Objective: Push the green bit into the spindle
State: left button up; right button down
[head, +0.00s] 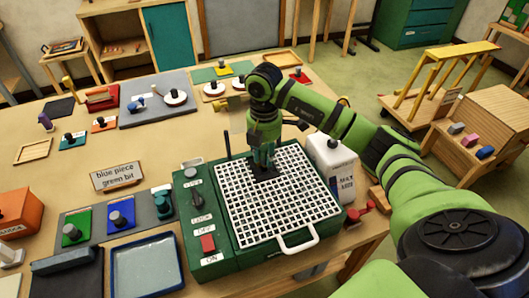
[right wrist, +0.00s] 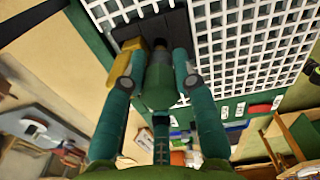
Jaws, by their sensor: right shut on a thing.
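My right gripper (head: 263,158) points down over the dark spindle area (head: 264,173) at the back of the white grid on the green machine. In the right wrist view its two teal fingers (right wrist: 158,65) are shut on a green cylindrical piece, which looks like the green bit (right wrist: 159,88). The bit's dark tip points at the dark plate (right wrist: 150,24) set in the grid. The fingers and the bit hide the spindle opening, so I cannot tell how far in the bit sits. My left gripper is not in view.
The machine's panel has a dial and a red switch (head: 208,243). A white bottle (head: 332,165) stands close at the machine's right. A sign (head: 118,175) reads "blue piece green bit".

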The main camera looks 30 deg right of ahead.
jog(key=shift+f+b, duration=0.75)
jog(key=shift+f, duration=0.4)
jog(key=shift+r, duration=0.15)
jog(key=shift+r+p, duration=0.75)
jog(key=shift+r, duration=0.05)
dwell(0.8)
jog(key=shift+f+b, duration=0.7)
jog(key=shift+f, duration=0.3)
jog(key=c, duration=0.9)
grip_release()
jog(key=shift+r, duration=0.1)
